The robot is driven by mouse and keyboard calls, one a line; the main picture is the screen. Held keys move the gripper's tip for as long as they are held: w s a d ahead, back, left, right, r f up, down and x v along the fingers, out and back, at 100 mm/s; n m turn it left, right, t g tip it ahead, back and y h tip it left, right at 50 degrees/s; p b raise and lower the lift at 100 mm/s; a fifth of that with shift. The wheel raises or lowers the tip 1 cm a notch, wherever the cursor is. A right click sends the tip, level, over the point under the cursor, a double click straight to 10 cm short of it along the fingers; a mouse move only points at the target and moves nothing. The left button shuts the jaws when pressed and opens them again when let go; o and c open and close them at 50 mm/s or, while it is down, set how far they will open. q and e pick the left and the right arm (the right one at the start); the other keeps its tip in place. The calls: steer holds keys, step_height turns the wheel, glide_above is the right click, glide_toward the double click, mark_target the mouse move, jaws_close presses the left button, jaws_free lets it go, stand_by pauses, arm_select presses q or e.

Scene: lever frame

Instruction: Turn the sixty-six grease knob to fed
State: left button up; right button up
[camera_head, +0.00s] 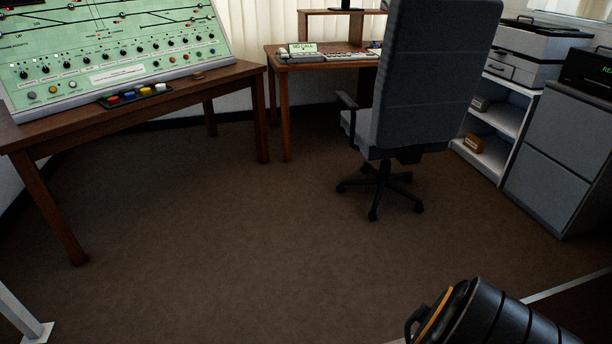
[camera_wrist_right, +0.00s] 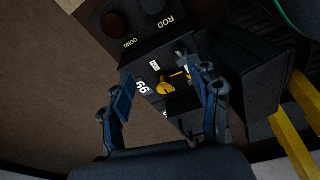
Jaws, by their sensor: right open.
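The right wrist view shows a dark panel with a yellow knob (camera_wrist_right: 174,88). A white "66" label (camera_wrist_right: 142,87) sits beside the knob. Small white tags are near it, too small to read. My right gripper (camera_wrist_right: 164,90) is open, with one finger on each side of the knob. The knob shows between the fingers, and I cannot tell whether either finger touches it. The knob and this gripper do not show in the head view. My left gripper is not in view.
Dark round parts marked "ROD" and "GONG" (camera_wrist_right: 118,24) are near the knob. Yellow bars (camera_wrist_right: 292,140) stand at the right of the wrist view. In the head view, a green signal panel (camera_head: 110,55), a desk and an office chair (camera_head: 425,80) surround clear brown carpet (camera_head: 230,230).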

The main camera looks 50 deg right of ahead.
steer(key=s+d+r+m+p, duration=0.1)
steer(key=s+d+p, duration=0.1)
steer(key=s+p, duration=0.2)
steer(key=s+d+m+p, duration=0.2)
steer(key=s+p, duration=0.2)
steer(key=s, duration=0.5)
steer(key=shift+s+r+h, duration=0.3)
steer(key=shift+s+r, duration=0.05)
